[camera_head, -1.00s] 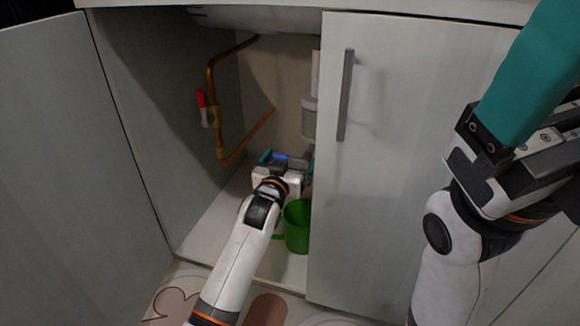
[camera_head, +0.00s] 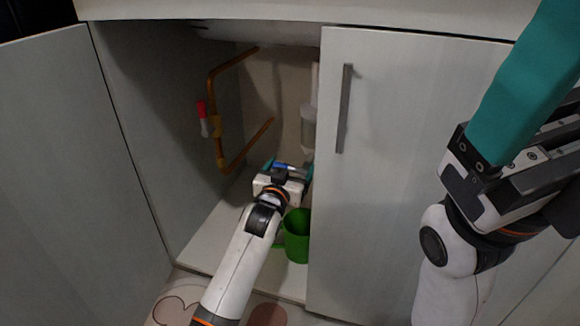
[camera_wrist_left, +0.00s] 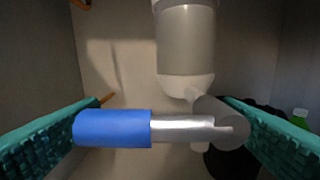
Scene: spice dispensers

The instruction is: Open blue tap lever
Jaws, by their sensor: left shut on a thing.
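The blue tap lever (camera_wrist_left: 112,128) lies across the left wrist view, with a blue sleeve on a grey metal stem that runs right to a round grey body (camera_wrist_left: 222,122). My left gripper (camera_wrist_left: 165,135) has its teal fingers at either side of the lever and tap body, shut on them. In the head view my left gripper (camera_head: 287,168) is inside the open cabinet, with a bit of the blue lever (camera_head: 283,166) showing between the fingers. My right gripper (camera_head: 530,80) is close to the camera at the upper right, partly out of frame; its opening cannot be judged.
A white and grey trap (camera_wrist_left: 186,45) hangs behind the lever. A copper pipe (camera_head: 212,90) with a red-handled valve (camera_head: 201,108) is at the cabinet's left. A green cup (camera_head: 297,238) stands below my left gripper. The closed right door (camera_head: 400,200) borders the opening.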

